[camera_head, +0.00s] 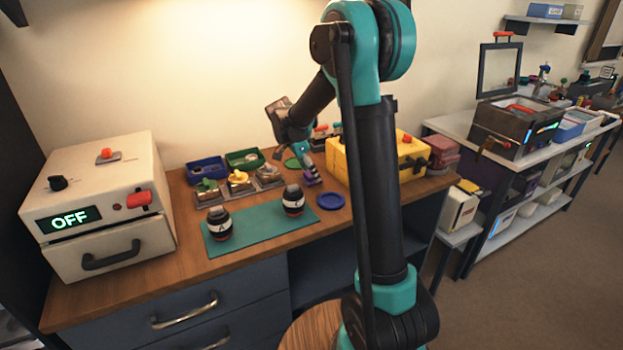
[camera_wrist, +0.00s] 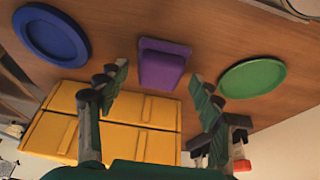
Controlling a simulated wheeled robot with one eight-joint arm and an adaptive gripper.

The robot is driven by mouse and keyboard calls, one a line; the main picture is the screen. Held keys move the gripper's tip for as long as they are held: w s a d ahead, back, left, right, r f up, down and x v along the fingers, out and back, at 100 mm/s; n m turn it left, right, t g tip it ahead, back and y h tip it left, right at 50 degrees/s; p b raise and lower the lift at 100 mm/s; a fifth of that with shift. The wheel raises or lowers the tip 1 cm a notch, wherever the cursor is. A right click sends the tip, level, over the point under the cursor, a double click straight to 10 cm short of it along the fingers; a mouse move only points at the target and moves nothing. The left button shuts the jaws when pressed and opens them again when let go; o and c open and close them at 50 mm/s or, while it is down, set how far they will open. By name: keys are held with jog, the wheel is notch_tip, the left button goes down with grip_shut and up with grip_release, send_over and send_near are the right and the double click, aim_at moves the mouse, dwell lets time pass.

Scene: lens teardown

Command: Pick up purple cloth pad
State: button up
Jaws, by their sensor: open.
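The purple cloth pad (camera_wrist: 162,66) lies on the wooden bench top, between a blue disc and a green disc in the wrist view. In the head view the purple pad (camera_head: 312,179) shows just below my gripper (camera_head: 306,160), left of the yellow case. In the wrist view my gripper (camera_wrist: 162,92) is open, with one finger on each side of the pad's place in the picture. Nothing is between the fingers. The pad appears apart from the fingertips; the exact gap is hard to tell.
A blue disc (camera_wrist: 52,36) and a green disc (camera_wrist: 252,78) flank the pad. The yellow case (camera_wrist: 105,125) stands close by. In the head view, two dark jars, A (camera_head: 219,224) and another (camera_head: 293,201), stand on the teal mat (camera_head: 257,239). A white OFF box (camera_head: 108,205) stands at left.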

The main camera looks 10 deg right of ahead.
jog(key=c, duration=1.2)
jog(key=shift+o, duration=0.2)
notch_tip(320, 180, up, 20)
